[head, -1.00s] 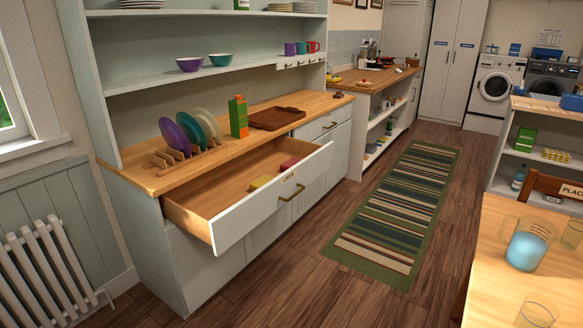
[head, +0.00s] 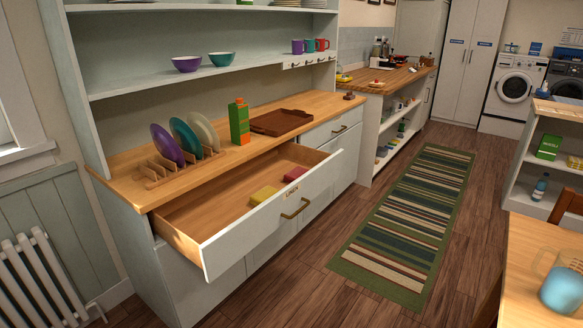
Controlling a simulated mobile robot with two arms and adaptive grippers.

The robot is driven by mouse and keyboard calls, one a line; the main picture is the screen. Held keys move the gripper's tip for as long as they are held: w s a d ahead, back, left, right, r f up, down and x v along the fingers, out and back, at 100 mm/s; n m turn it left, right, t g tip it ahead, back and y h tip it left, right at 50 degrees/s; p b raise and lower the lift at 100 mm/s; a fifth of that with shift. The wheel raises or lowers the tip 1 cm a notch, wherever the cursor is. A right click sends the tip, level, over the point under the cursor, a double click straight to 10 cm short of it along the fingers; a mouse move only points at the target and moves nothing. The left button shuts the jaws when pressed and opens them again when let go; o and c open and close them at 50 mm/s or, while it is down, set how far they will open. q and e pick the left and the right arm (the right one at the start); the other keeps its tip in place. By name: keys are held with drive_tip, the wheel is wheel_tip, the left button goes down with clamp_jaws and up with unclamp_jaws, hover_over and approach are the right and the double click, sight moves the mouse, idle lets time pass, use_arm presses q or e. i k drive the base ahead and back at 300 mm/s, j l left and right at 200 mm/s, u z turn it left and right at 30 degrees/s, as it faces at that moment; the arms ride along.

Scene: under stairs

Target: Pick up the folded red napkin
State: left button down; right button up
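A folded red napkin (head: 295,174) lies inside the open drawer (head: 262,226) of the pale dresser, toward the drawer's right front part. A folded yellow napkin (head: 263,196) lies to its left in the same drawer, with a small gap between them. The drawer is pulled well out, and its front has a brass handle and a label that seems to read LINEN. The red napkin shows from above, over the drawer front. Neither of my grippers is in view.
Above the drawer, the dresser top holds a plate rack (head: 180,165) with plates, a green and orange carton (head: 239,122) and a brown tray (head: 281,121). A striped rug (head: 408,225) lies on open floor to the right. A wooden table (head: 530,260) with a jug stands at the lower right.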

sight(294, 174)
drive_tip(key=i+l+u, duration=0.1)
drive_tip(key=i, duration=0.4)
drive_tip(key=i+l, duration=0.35)
drive_tip(key=i+l+u, duration=0.15)
drive_tip(key=i, duration=0.45)
drive_tip(key=i+l+u, duration=0.1)
drive_tip(key=i+l, duration=0.3)
drive_tip(key=i, duration=0.05)
